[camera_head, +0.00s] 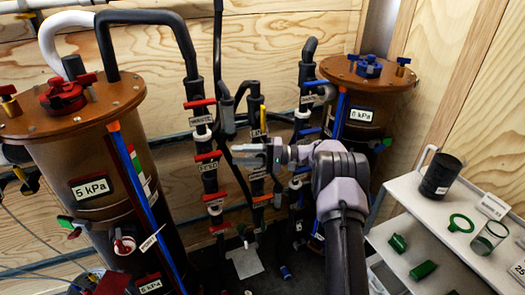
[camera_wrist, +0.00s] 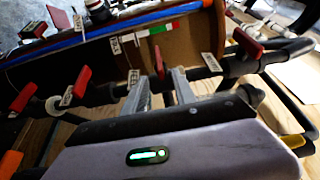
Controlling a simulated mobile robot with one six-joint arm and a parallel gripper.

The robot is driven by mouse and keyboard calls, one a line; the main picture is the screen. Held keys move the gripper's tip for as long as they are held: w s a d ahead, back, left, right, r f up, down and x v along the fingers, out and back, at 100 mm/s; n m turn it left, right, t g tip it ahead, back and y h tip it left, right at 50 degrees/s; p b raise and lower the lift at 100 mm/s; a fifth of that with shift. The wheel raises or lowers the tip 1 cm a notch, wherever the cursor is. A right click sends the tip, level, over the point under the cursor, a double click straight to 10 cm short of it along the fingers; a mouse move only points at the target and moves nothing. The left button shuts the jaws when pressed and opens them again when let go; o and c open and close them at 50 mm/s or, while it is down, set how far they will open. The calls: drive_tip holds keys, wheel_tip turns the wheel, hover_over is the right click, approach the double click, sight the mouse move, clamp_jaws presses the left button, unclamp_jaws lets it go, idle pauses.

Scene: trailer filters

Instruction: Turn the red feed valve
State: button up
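A red valve handle (camera_head: 208,156) sits on the dark vertical pipe right of the left tank, above a small tag that seems to read FEED. My gripper (camera_head: 236,154) is just right of this handle and points left towards it, with a small gap. In the wrist view my gripper (camera_wrist: 162,78) has its two grey fingers apart and nothing held between them. A red handle (camera_wrist: 159,62) shows just beyond the fingertips, roughly in line with the gap; I cannot be sure it is the same one.
Other red handles sit above (camera_head: 200,103) and below (camera_head: 214,197) on the same pipe. A left copper-coloured tank (camera_head: 105,165) and a right tank (camera_head: 365,110) flank the pipes. A white shelf cart (camera_head: 410,195) with green parts and a black mug (camera_head: 440,177) stands at right.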

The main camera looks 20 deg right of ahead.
drive_tip(key=p+v, duration=0.1)
drive_tip(key=v, duration=0.8)
drive_tip(key=shift+d, duration=0.15)
drive_tip(key=s+a+r+g+h, duration=0.3)
drive_tip(key=s+a+r+h, duration=0.15)
drive_tip(key=a+r, duration=0.35)
drive_tip(key=s+a+r+g+h, duration=0.25)
drive_tip(key=s+a+r, duration=0.3)
drive_tip(key=a, duration=0.45)
drive_tip(key=s+a+f+t+h, duration=0.1)
drive_tip(key=s+a+t+h, duration=0.1)
drive_tip(key=s, duration=1)
drive_tip(key=s+a+f+t+h, duration=0.1)
drive_tip(key=s+h, duration=0.4)
drive_tip(key=s, duration=0.8)
drive_tip(key=shift+s+a+f+t+h, duration=0.2)
drive_tip(key=shift+a+t+h, duration=0.1)
drive_tip(key=shift+a+t, duration=0.15)
